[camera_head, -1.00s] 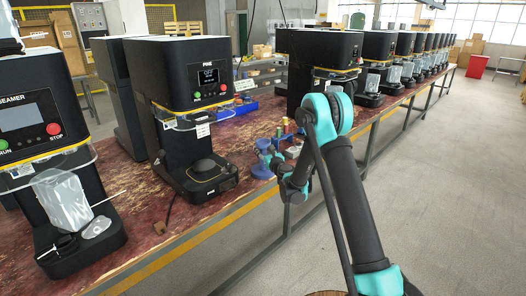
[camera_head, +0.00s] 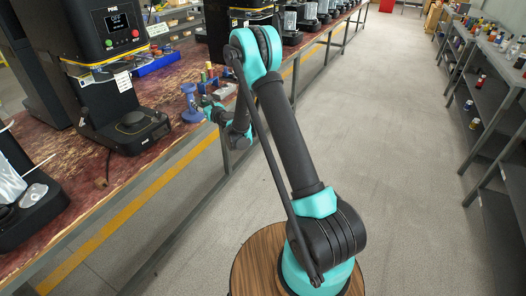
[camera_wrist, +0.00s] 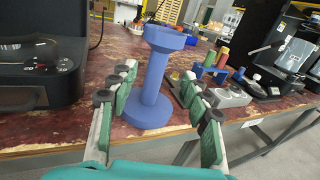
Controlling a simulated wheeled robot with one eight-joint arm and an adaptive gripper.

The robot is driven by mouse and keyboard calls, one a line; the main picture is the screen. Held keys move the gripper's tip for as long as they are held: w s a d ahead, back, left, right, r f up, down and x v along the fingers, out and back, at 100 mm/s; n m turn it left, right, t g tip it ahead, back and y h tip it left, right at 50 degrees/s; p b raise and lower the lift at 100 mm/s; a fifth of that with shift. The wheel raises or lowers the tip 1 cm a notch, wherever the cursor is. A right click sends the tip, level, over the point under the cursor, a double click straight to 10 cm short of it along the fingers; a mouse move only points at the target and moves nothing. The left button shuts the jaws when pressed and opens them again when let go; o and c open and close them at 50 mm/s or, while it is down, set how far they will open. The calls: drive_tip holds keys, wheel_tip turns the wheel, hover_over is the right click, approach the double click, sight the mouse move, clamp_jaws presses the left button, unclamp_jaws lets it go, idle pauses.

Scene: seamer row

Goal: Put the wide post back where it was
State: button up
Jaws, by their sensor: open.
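A blue spool-shaped post (camera_wrist: 154,85), with a wide round base and flanged top, stands upright on the worn red-brown bench (camera_wrist: 85,125). It is the likeliest wide post, but no label confirms this. It also shows near the bench edge in the head view (camera_head: 189,106). My gripper (camera_wrist: 158,76) is open, with its green-padded fingers to the left and right of the post in the wrist view. I cannot tell whether they touch it. In the head view my gripper (camera_head: 210,106) is small and partly hidden beside the post.
A grey block (camera_wrist: 228,94) and small coloured posts, including a red one (camera_wrist: 223,59) and a green one (camera_wrist: 210,58), stand right of the blue post. A black machine (camera_wrist: 40,75) stands close on the left. A blue bin (camera_head: 157,64) lies behind. The aisle floor is clear.

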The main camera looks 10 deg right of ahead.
drive_tip(key=s+d+r+n+g, duration=0.3)
drive_tip(key=s+d+r+n, duration=0.1)
drive_tip(key=s+n, duration=0.4)
drive_tip(key=s+d+r+n+g, duration=0.2)
drive_tip(key=s+d+r+n, duration=0.1)
drive_tip(key=s+n, duration=0.5)
drive_tip(key=s+d+f+n+g+h, duration=0.2)
drive_tip(key=s+d, duration=0.5)
drive_tip(key=s, duration=0.4)
drive_tip(key=s+d+f+n+g+h, duration=0.2)
drive_tip(key=s+d+f+n+h, duration=0.2)
drive_tip(key=s+d+n, duration=0.3)
drive_tip(key=s+d+f+n+g+h, duration=0.2)
drive_tip(key=s+d, duration=0.6)
drive_tip(key=s, duration=0.9)
wheel_tip(320, 180, down, 2)
drive_tip(key=n+h, duration=0.1)
drive_tip(key=n, duration=0.1)
drive_tip(key=shift+s+d+n, duration=0.15)
drive_tip(key=shift+s+n, duration=0.1)
drive_tip(key=shift+n, duration=0.05)
